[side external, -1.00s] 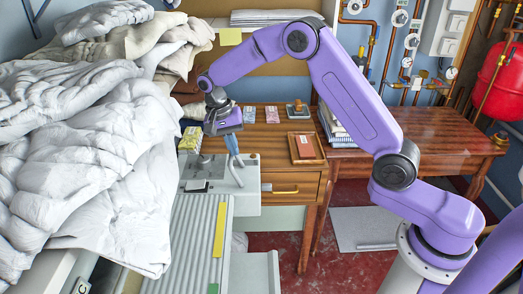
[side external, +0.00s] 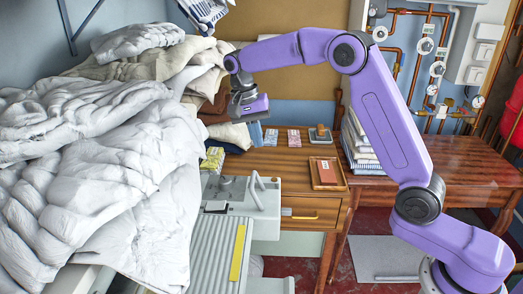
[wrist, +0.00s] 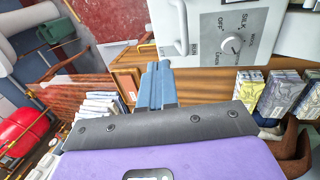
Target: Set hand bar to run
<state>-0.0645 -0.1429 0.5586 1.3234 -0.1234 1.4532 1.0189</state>
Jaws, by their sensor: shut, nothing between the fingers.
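The hand bar (side external: 256,190) is a pale grey bar bent up from the side of the ironer's light grey end housing (side external: 266,217). In the wrist view, the bar (wrist: 182,22) lies along the left part of the panel, with its lower end close to small lettering that seems to read RUN. My gripper (side external: 256,134) has blue fingers and hangs above the bar, apart from it. The wrist view shows the fingers (wrist: 157,84) together with nothing between them. The bar's exact setting is hard to tell.
A dial (wrist: 233,44) marked OFF and SILK sits on the panel. White crumpled bedding (side external: 90,180) is heaped at left. Yellowish packets (side external: 213,159) stand beside the ironer.

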